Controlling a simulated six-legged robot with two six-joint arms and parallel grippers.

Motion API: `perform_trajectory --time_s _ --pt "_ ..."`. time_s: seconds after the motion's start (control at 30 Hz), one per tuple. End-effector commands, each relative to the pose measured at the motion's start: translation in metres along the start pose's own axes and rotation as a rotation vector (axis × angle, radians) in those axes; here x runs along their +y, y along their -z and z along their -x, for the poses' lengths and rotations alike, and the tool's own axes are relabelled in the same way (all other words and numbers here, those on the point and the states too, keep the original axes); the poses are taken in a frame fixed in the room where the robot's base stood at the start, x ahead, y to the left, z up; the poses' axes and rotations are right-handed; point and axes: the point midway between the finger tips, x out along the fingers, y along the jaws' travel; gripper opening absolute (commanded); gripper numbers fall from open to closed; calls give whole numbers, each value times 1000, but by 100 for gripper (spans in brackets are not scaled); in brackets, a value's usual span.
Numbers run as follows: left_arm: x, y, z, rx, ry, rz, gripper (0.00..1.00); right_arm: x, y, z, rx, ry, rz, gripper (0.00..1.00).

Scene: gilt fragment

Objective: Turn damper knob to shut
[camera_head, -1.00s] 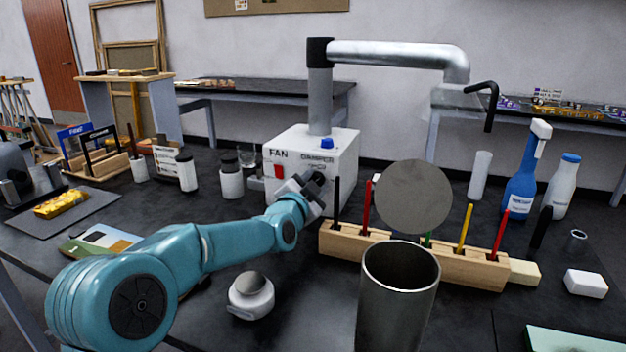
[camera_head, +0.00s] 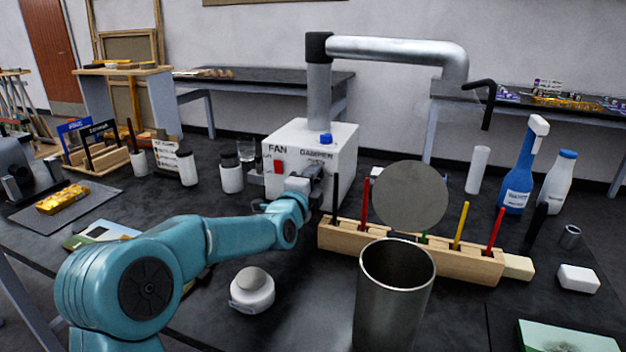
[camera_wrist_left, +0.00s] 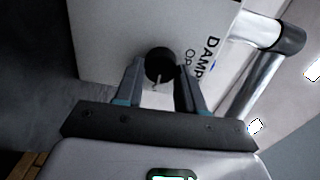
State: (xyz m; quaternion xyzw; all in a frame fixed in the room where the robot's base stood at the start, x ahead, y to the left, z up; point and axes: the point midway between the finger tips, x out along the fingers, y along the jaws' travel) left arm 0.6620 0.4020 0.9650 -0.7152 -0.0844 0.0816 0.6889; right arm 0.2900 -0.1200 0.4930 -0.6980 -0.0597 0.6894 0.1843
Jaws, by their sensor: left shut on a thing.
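The white fan box (camera_head: 341,156) stands on the dark table, with "FAN" and "DAMPER" lettering, a red switch (camera_head: 278,167) and a blue button (camera_head: 326,139). My left gripper (camera_head: 315,177) is at the box's front face, below the "DAMPER" label, and hides the damper knob in the head view. In the left wrist view, the round dark damper knob (camera_wrist_left: 160,64) sits between the two fingers of my left gripper (camera_wrist_left: 159,82), which is shut on it. A small light pointer mark shows on the knob. Part of the lettering beside it shows. My right gripper is in neither view.
A wooden rack (camera_head: 455,263) with coloured sticks, a round grey disc (camera_head: 409,194) and a metal cup (camera_head: 393,310) stand right of my left arm. A white lidded jar (camera_head: 251,293) is in front of it. A metal duct (camera_head: 390,50) rises from the box.

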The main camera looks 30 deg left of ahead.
Motion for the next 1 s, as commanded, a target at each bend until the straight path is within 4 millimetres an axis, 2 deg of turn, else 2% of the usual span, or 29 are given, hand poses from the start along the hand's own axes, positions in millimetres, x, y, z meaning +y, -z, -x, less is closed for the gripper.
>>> perform_trajectory --time_s 0.67,0.7,0.73,1.0 --pt "-1 -1 0 -1 2 -55 8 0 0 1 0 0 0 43" --pt "-1 -1 0 -1 2 -55 52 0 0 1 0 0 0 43" --pt "-1 -1 0 -1 2 -54 62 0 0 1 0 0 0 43" --pt "0 0 0 -1 1 -53 63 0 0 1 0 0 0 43"
